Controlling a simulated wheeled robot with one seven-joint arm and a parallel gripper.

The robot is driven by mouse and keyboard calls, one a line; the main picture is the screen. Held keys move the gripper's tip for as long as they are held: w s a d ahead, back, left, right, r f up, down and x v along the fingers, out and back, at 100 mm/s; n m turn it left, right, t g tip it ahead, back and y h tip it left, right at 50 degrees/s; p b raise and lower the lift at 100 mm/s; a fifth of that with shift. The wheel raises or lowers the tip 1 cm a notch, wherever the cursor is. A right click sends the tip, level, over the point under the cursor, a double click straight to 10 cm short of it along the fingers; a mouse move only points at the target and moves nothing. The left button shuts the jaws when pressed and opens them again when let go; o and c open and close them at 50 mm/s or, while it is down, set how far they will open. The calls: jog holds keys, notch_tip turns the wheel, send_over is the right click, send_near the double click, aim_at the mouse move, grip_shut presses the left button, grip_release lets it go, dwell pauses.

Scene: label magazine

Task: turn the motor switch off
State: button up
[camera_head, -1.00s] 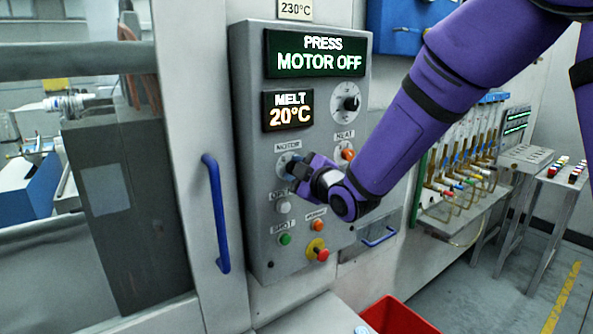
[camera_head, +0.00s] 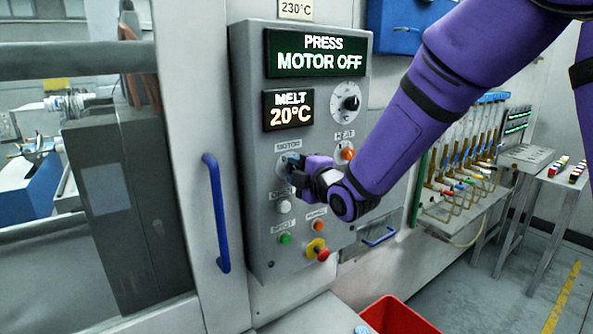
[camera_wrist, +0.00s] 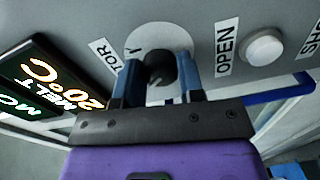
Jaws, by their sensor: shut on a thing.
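The motor switch (camera_wrist: 160,66) is a dark knob on a round pale plate, beside the MOTOR label (camera_head: 288,146). In the wrist view my gripper (camera_wrist: 158,85) has its two blue fingers on either side of this knob, shut on it. In the head view my gripper (camera_head: 290,164) is at the panel under the MOTOR label and hides most of the switch. The green display (camera_head: 318,53) at the top of the control panel (camera_head: 247,130) reads PRESS MOTOR OFF.
A second display (camera_head: 290,109) reads MELT 20°C. A blue door handle (camera_head: 216,213) stands left of the panel. A red bin (camera_head: 395,318) is below.

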jog(key=shift+f, duration=0.1)
jog(key=o, duration=0.9)
jog(key=v, duration=1.1)
